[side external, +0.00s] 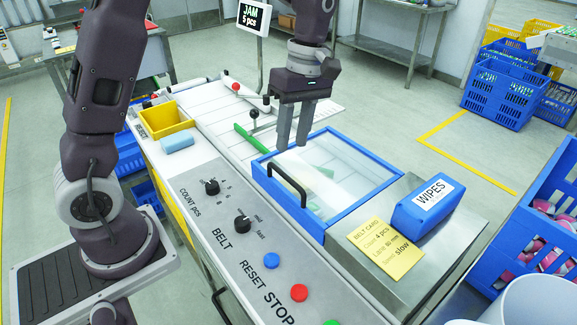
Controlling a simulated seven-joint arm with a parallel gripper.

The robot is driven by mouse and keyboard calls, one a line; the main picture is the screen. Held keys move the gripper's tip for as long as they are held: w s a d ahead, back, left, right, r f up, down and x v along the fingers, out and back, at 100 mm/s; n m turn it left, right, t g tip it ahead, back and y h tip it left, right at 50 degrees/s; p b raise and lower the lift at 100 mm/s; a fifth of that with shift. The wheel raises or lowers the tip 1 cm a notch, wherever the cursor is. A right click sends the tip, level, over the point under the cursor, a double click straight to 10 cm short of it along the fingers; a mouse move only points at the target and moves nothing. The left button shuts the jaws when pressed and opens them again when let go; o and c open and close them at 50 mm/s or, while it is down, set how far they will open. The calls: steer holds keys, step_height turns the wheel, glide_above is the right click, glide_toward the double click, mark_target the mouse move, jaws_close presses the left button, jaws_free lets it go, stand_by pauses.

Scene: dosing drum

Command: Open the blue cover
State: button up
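The blue cover (347,207) is a blue frame around a clear panel. It lies shut and flat over the line in the side view. Its black bar handle (288,181) stands up along the near left edge. Pale and green shapes show dimly through the panel. My gripper (293,142) points down above the far left part of the cover, beyond the handle and apart from it.
A blue WIPES box (427,205) and a yellow belt card (386,249) lie right of the cover. The front panel has knobs and buttons, including the red one (299,292). A green bar (250,139) and a black-knobbed lever (254,115) stand near my gripper.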

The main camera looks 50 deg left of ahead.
steer(key=f, duration=0.5)
steer(key=s+f, duration=0.1)
steer(key=f, duration=0.1)
steer(key=shift+f, duration=0.2)
steer(key=shift+c, duration=0.4)
jaws_close()
stand_by(0.7)
